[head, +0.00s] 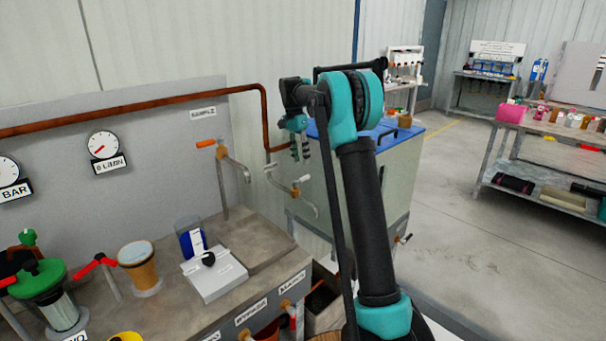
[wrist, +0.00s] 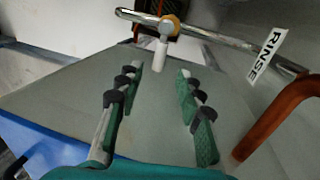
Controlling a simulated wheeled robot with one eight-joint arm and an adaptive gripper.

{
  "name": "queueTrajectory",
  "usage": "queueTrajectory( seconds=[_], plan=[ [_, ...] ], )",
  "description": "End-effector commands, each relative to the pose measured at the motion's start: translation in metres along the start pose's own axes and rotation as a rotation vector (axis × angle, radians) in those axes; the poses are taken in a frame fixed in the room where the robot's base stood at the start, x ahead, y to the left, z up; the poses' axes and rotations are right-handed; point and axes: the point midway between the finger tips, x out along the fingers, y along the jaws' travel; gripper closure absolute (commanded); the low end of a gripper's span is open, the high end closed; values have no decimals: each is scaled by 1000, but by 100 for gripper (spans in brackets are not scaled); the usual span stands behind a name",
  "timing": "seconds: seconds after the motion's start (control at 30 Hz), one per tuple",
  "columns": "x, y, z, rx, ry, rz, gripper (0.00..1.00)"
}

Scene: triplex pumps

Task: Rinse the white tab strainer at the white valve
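My gripper (wrist: 158,100) is open and empty, its green-padded fingers spread apart. In the head view the white valve (head: 302,179) has a curved spout. I cannot make out a white tab strainer for certain; a blue cylinder (head: 184,243) with a white strip stands on the bench.
An orange-handled tap (head: 206,143) marked SAMPLE stands left of the white valve. A copper pipe (head: 180,101) runs along the wall. The bench holds a grey-white block (head: 214,277), a tan cylinder (head: 138,262) and a green-capped vessel (head: 40,280). A blue-topped cabinet (head: 390,132) stands behind my arm.

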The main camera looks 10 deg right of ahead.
Motion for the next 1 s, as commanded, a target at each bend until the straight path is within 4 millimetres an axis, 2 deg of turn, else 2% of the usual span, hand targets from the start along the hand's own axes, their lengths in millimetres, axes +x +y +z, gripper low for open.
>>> queueTrajectory(
  seconds=[0.1, 0.33, 0.5, 0.8, 1.0],
  plan=[
    [24, 0, 0, 0, 0, 0, 63],
    [57, 0, 0, 0, 0, 0, 63],
    [67, 0, 0, 0, 0, 0, 63],
    [69, 0, 0, 0, 0, 0, 63],
    [68, 0, 0, 0, 0, 0, 88]
  ],
)
